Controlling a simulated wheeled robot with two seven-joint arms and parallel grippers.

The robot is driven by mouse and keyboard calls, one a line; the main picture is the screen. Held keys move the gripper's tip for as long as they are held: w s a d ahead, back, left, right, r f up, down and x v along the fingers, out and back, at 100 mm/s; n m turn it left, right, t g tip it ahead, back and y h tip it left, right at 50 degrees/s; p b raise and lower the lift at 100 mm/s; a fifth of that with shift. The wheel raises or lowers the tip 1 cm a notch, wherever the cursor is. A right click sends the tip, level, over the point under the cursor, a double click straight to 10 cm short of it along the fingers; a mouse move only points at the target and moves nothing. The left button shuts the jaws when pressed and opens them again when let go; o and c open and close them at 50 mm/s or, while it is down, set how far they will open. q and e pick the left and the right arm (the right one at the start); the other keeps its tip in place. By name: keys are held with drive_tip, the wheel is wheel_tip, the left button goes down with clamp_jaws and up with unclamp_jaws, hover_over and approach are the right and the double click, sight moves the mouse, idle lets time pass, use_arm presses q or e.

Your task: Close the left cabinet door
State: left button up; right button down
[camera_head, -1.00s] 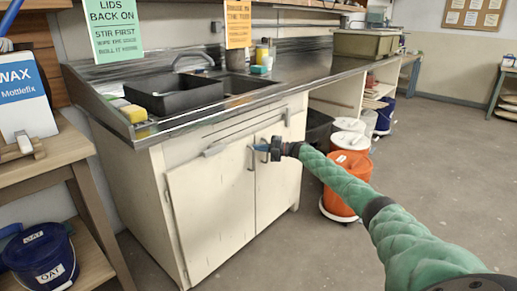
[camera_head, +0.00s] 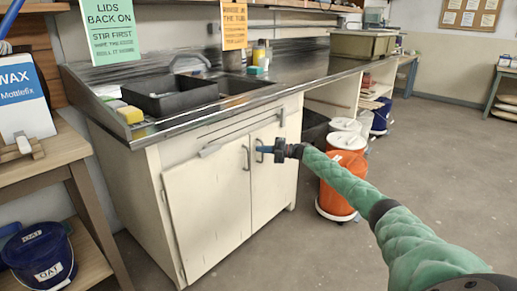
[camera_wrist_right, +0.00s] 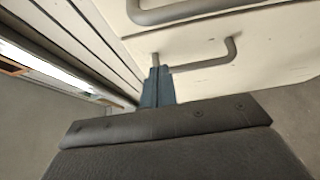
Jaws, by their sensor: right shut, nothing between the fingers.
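The cream cabinet under the sink has a left door (camera_head: 205,215) and a right door (camera_head: 273,185). The left door stands at or very near the cabinet front; I cannot tell if it is fully flush. Its handle (camera_head: 246,158) is a vertical grey bar by the seam. My right gripper (camera_head: 262,149) is shut and empty, with its blue fingertips in front of the right door's handle area. In the right wrist view, the shut fingers (camera_wrist_right: 156,86) are close to the end of one bar handle (camera_wrist_right: 210,63); contact is unclear. A second handle (camera_wrist_right: 180,11) shows above it. My left gripper is out of view.
A steel counter (camera_head: 290,75) with a black basin (camera_head: 168,96) overhangs the cabinet. A wooden table (camera_head: 50,160) and a blue bucket (camera_head: 40,255) stand at left. The floor in front is clear.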

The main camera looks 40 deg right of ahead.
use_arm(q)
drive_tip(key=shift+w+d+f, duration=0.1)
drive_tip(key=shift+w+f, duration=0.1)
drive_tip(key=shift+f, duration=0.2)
use_arm(e)
drive_tip(key=w+d+v, duration=0.1)
drive_tip(key=v, duration=0.8)
drive_tip(key=shift+w+d+f, duration=0.25)
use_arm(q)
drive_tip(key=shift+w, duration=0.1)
